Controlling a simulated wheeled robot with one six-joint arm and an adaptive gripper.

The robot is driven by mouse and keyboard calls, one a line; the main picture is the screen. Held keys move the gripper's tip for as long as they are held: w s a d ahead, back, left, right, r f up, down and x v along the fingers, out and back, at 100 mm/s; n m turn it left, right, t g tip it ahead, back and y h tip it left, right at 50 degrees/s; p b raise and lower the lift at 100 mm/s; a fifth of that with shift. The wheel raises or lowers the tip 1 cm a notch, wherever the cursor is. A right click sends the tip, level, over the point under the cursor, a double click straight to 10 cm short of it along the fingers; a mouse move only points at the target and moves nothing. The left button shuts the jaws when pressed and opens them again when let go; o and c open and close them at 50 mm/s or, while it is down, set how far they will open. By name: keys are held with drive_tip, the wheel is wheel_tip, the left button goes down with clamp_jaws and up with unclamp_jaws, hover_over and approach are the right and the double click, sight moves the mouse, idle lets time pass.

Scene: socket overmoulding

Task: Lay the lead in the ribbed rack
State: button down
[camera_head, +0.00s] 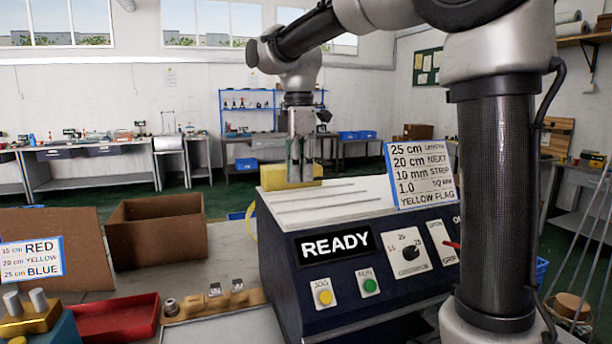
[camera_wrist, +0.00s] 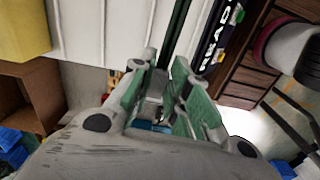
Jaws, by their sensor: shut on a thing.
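My gripper (camera_head: 301,180) points down above the far left part of the machine's pale ridged top (camera_head: 335,203). It also shows in the wrist view (camera_wrist: 170,105), its green-padded fingers close together. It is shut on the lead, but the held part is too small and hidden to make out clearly. A thin yellow curve (camera_head: 249,222), which looks like cable, hangs at the machine's left edge. The pale top has several long parallel ridges; I cannot tell whether this is the ribbed rack.
A yellow block (camera_head: 284,177) stands at the machine's back, close to my gripper. A sign (camera_head: 421,174) stands on its right. An open cardboard box (camera_head: 157,234), a red tray (camera_head: 117,318) and a wooden holder (camera_head: 214,303) lie left on the bench. Bare bench shows between box and machine.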

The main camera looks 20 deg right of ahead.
sight(301, 217)
drive_tip(key=shift+s+f+n, duration=0.3)
drive_tip(key=shift+s+f, duration=0.25)
drive_tip(key=shift+f, duration=0.05)
drive_tip(key=shift+f, duration=3.3)
drive_tip(key=c, duration=1.3)
unclamp_jaws()
drive_tip(key=shift+r, duration=0.1)
